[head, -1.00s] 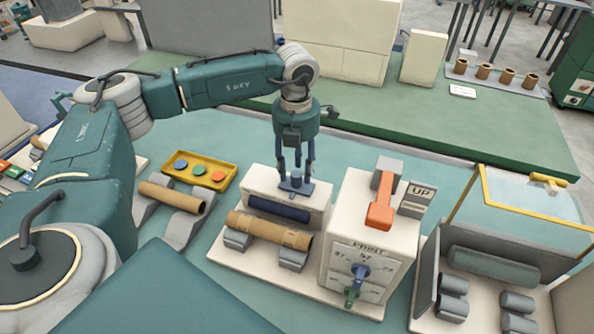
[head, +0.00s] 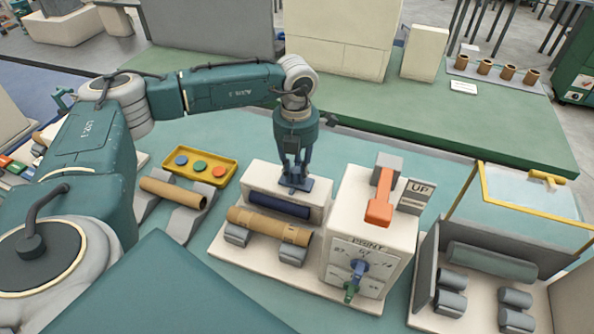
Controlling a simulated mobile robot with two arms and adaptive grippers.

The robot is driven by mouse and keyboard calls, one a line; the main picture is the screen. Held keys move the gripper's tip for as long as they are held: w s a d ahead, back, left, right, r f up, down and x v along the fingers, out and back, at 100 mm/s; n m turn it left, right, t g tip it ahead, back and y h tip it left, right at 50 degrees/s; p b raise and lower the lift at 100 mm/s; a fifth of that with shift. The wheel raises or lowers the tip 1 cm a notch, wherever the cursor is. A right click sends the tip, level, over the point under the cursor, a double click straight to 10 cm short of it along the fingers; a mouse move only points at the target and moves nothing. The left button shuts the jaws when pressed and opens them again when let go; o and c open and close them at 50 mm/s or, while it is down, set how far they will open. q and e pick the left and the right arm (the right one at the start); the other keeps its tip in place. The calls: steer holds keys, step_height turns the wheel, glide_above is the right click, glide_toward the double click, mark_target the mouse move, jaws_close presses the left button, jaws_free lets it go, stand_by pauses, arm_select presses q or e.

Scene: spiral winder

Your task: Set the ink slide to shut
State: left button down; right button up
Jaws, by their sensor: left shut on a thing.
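The ink slide (head: 304,187) is a small blue plate on top of the cream print unit (head: 262,178), near its right end. It sits behind a dark blue roller (head: 280,206). My left gripper (head: 294,179) points down over the slide, with its fingers closed together on the slide's upright knob. The fingers hide most of the knob. I cannot read any mark showing the slide's setting. My right gripper is not in view.
A cardboard tube (head: 268,228) lies on grey rests in front. To the right stands a cream box with an orange lever (head: 380,202), an UP sign (head: 418,193) and a PRINT dial (head: 359,267). A yellow tray (head: 225,163) with coloured discs is at left.

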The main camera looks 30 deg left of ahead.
arm_select(q)
steer(key=a, duration=0.3)
steer(key=s+a+b, duration=0.1)
steer(key=a, duration=0.2)
steer(key=shift+s+a+r, duration=0.1)
steer(key=shift+s+a, duration=0.05)
steer(key=shift+a, duration=0.05)
steer(key=shift+d, duration=0.1)
steer(key=c, duration=1.9)
jaws_free()
steer(key=shift+c, duration=0.2)
steer(key=o, duration=0.4)
steer(key=shift+s, duration=0.1)
steer(key=shift+r, duration=0.45)
step_height(320, 180, up, 11)
steer(key=shift+r, duration=0.1)
